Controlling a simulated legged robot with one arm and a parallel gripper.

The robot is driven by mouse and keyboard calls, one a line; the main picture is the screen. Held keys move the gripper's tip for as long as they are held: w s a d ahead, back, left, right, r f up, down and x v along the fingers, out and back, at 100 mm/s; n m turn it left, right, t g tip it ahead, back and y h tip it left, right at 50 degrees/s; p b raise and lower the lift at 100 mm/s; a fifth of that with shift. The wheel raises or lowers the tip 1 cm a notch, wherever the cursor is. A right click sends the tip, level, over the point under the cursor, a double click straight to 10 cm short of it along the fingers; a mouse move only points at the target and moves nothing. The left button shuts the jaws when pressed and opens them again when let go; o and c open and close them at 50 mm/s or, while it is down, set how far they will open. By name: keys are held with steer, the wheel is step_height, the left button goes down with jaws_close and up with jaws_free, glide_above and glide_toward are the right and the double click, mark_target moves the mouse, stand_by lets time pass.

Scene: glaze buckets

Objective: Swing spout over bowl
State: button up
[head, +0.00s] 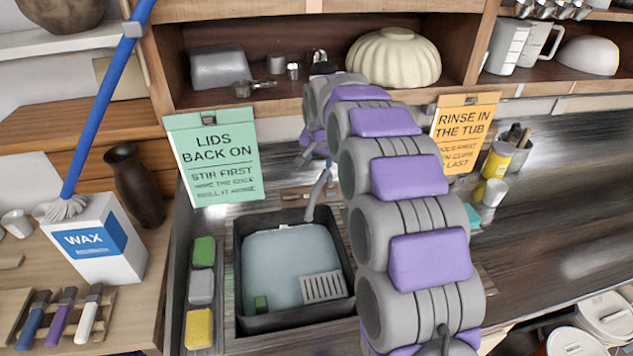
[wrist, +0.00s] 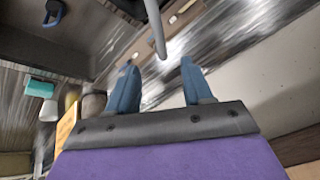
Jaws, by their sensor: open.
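The grey spout (head: 318,192) stands at the back right of the dark sink basin (head: 242,305), which holds water. In the wrist view the spout (wrist: 155,28) is a grey rod reaching down from the top edge, its end in line with the gap between my fingertips. My gripper (wrist: 157,68) is open, with blue fingers apart on either side of that gap. I see no contact with the spout. In the head view my arm hides most of the gripper (head: 305,155), which is above and behind the spout. No separate bowl shows at the sink.
A green sign (head: 213,155) and an orange sign (head: 464,132) hang behind the sink. Green, grey and yellow sponges (head: 199,328) line its left side. A drain grate (head: 323,288) lies in the basin. A white wax box (head: 95,240) stands left. The counter at right is mostly clear.

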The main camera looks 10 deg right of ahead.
mark_target(317, 186)
steer(key=x, duration=0.5)
steer(key=b+x, duration=0.1)
steer(key=x, duration=1.1)
steer(key=shift+d+f+b, duration=0.2)
steer(key=shift+d+b, duration=0.05)
steer(key=shift+b, duration=0.05)
steer(key=shift+c, duration=0.5)
jaws_close()
